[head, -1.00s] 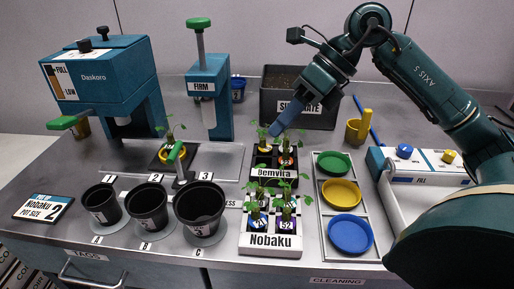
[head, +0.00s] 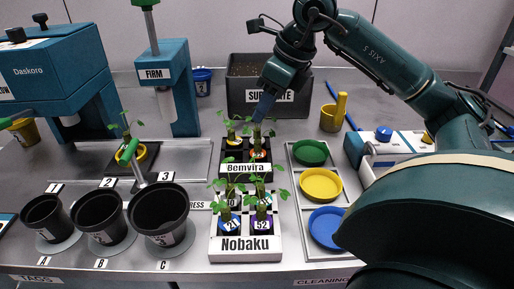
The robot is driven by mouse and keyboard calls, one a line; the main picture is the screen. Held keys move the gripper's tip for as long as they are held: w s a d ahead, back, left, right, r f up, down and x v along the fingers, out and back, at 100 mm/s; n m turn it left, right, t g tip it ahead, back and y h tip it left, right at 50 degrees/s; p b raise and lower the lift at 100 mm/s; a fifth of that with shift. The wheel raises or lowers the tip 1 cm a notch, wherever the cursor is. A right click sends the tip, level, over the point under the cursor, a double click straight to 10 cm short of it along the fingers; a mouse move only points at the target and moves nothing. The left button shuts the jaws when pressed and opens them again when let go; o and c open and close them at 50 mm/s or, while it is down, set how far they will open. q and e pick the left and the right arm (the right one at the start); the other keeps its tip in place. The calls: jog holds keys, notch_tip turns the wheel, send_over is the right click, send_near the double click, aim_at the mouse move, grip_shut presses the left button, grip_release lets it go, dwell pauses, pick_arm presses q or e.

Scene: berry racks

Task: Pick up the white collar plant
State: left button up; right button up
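The Bemvira rack (head: 246,169) is dark and holds small leafy plants; one has a yellow collar (head: 234,142) and one an orange-red collar (head: 258,155). The white Nobaku rack (head: 246,244) in front holds more plants, with a blue collar marked 21 (head: 229,225) and a purple one marked 52 (head: 263,225). I cannot clearly make out a white collar; leaves hide the back row of the Nobaku rack. My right gripper (head: 264,110) points down just above the right-hand Bemvira plant (head: 257,132), its fingers seen edge-on. My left gripper is out of view.
Black pots A (head: 45,215), B (head: 99,216) and C (head: 158,212) stand left of the racks. Green, yellow and blue dishes (head: 321,185) lie to the right. A dark substrate bin (head: 243,83) stands behind.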

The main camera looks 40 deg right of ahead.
aim_at(259, 129)
jog(key=x, duration=0.2)
jog(key=b+x, duration=0.1)
jog(key=x, duration=0.1)
jog(key=shift+s+d+f, duration=0.1)
jog(key=shift+s+f, duration=0.1)
jog(key=shift+s, duration=0.2)
jog(key=shift+w+f, duration=0.2)
jog(key=shift+f, duration=0.15)
grip_shut()
